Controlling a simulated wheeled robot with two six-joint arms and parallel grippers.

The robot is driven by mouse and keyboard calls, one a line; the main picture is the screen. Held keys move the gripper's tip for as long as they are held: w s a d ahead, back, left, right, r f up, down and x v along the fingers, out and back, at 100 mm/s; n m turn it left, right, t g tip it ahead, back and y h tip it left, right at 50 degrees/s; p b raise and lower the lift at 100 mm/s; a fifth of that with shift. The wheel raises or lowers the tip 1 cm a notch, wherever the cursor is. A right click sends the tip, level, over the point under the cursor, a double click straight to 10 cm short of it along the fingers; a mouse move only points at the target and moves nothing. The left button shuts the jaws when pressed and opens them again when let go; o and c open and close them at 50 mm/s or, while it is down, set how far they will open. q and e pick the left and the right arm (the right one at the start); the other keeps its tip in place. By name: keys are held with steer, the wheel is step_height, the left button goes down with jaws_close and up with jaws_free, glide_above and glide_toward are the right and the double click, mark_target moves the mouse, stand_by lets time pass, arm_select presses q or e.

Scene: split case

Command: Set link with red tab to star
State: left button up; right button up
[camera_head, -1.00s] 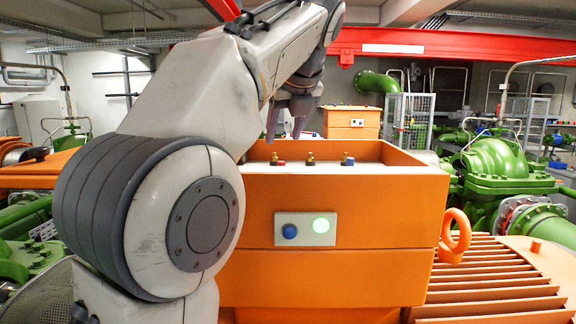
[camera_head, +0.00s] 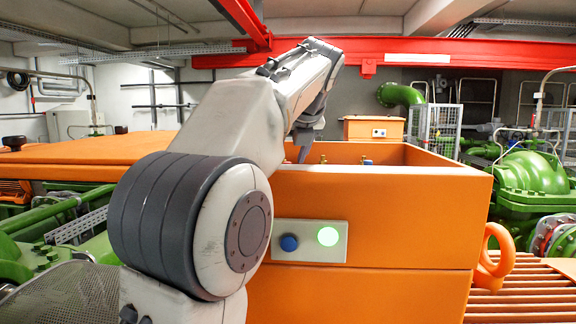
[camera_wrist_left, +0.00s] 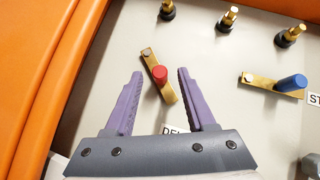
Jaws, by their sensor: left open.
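In the left wrist view, the link with the red tab (camera_wrist_left: 160,75) is a short brass bar with a red knob, lying aslant on the pale panel. My left gripper (camera_wrist_left: 160,72) is open, its two purple fingers on either side of this link with gaps showing. A second brass link with a blue tab (camera_wrist_left: 291,83) lies to the right, beside a label that starts "ST" (camera_wrist_left: 314,99). Another label, "DE" (camera_wrist_left: 174,130), is partly hidden by the gripper. In the head view, my left gripper (camera_head: 303,150) reaches down into the orange box (camera_head: 390,190); the red tab is hidden there.
Several brass studs (camera_wrist_left: 229,18) on black bases stand along the top of the wrist view. Orange box walls (camera_wrist_left: 60,60) close the left side.

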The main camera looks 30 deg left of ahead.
arm_select(q)
steer(key=shift+x, duration=1.8)
steer(key=shift+s, duration=0.1)
jaws_close()
